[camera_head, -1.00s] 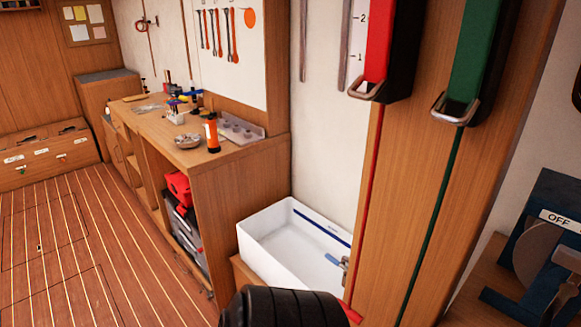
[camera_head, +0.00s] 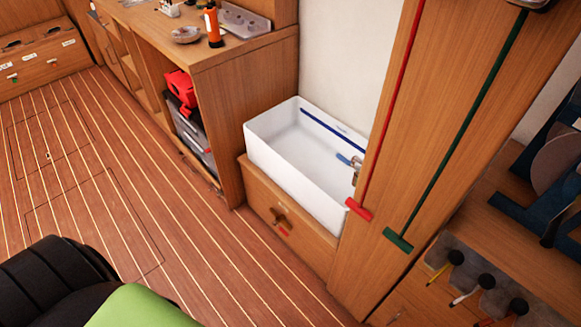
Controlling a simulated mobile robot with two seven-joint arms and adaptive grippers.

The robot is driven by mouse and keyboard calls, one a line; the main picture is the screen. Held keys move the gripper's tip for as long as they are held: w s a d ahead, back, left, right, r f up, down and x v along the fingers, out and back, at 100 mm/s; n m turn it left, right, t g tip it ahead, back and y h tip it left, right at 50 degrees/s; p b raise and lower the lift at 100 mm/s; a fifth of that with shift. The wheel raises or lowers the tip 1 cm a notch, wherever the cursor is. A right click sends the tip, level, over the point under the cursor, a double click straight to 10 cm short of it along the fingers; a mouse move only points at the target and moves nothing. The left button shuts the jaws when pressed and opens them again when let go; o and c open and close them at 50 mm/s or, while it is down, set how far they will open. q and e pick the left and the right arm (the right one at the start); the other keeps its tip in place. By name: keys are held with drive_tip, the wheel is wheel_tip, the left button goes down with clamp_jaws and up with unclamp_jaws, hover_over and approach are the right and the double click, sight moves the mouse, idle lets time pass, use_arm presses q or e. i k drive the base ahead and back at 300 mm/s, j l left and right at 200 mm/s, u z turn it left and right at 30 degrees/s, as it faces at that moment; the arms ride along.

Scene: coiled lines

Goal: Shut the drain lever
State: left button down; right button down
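A white basin (camera_head: 290,172) stands on a low wooden cabinet (camera_head: 310,240). On the front of this cabinet is a small brass-coloured fitting (camera_head: 279,216) with a red mark just below and right of it. It may be the drain lever; its exact position is too small to tell. A blue-handled tap (camera_head: 346,160) sits at the basin's right end. Neither of my grippers is in view; only a black and lime-green part of my own body shows at the bottom left.
Red (camera_head: 358,209) and green (camera_head: 397,239) handles hang on lines along the wooden post. Several small levers (camera_head: 465,286) are at the lower right. A workbench (camera_head: 240,70) with an orange flashlight (camera_head: 213,26) stands left of the basin. The plank floor (camera_head: 150,200) before it is clear.

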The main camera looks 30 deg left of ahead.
sight(275, 223)
drive_tip(key=u, duration=1)
